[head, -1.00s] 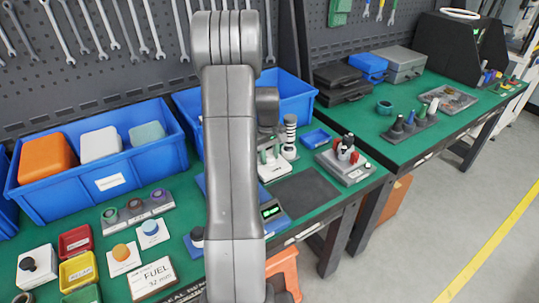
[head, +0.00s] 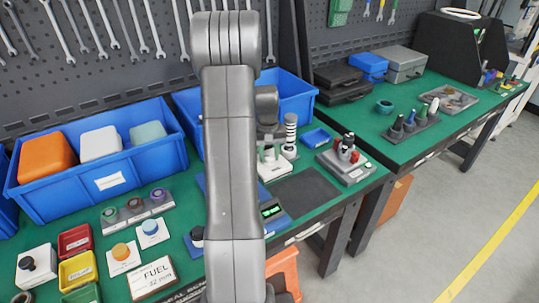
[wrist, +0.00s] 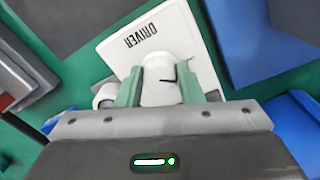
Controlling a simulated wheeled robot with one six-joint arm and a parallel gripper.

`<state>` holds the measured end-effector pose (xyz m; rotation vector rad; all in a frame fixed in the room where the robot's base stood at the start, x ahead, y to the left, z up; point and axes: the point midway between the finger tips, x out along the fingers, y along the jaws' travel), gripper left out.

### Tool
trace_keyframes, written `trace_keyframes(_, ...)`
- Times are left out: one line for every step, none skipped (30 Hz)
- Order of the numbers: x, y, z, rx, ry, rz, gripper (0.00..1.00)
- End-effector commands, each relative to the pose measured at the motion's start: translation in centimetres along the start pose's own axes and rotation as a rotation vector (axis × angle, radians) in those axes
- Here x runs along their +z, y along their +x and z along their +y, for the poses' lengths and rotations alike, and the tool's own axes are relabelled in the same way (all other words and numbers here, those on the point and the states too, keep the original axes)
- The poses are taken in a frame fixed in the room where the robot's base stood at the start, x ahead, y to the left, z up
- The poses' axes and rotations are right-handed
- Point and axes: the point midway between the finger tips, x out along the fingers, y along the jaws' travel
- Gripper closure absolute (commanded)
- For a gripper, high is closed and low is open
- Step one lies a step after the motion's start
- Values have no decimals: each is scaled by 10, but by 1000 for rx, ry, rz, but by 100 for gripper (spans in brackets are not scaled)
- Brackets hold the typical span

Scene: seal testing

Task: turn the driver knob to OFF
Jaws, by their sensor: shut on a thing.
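The driver unit is a white box (wrist: 120,50) lettered DRIVER, upside down in the wrist view. Its white round knob (wrist: 158,82) sits between the two green fingers of my gripper (wrist: 160,92), which are shut on it from both sides. A thin dark angled line shows on the knob; I cannot read any OFF mark. In the head view the white driver box (head: 274,169) stands on the green bench just right of my arm, with the gripper above it and mostly hidden.
A striped black-and-white post (head: 290,135) stands close by on the right. A blue scale (head: 275,222) and a dark mat (head: 303,192) lie in front.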

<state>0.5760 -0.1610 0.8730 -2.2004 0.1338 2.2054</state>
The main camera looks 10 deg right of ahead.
Motion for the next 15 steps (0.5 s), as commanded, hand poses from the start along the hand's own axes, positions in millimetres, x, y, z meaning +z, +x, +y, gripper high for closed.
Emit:
trace_keyframes(-1, -1, 0, 1, 31, 0, 89)
trace_keyframes(-1, -1, 0, 1, 52, 0, 89)
trace_keyframes(-1, -1, 0, 1, 78, -1, 89)
trace_keyframes(-1, -1, 0, 1, 96, -2, 89)
trace_keyframes(-1, -1, 0, 1, 113, -3, 89)
trace_keyframes(-1, -1, 0, 1, 136, -3, 89)
trace_keyframes(-1, -1, 0, 1, 150, -4, 89)
trace_keyframes(-1, -1, 0, 1, 164, -4, 89)
trace_keyframes(-1, -1, 0, 1, 180, -5, 89)
trace_keyframes(-1, -1, 0, 1, 192, -5, 89)
trace_keyframes(-1, -1, 0, 1, 202, -6, 89)
trace_keyframes(-1, -1, 0, 1, 214, -6, 89)
trace_keyframes(-1, -1, 0, 1, 222, -7, 89)
trace_keyframes(-1, -1, 0, 1, 229, -7, 89)
trace_keyframes(-1, -1, 0, 1, 235, -7, 89)
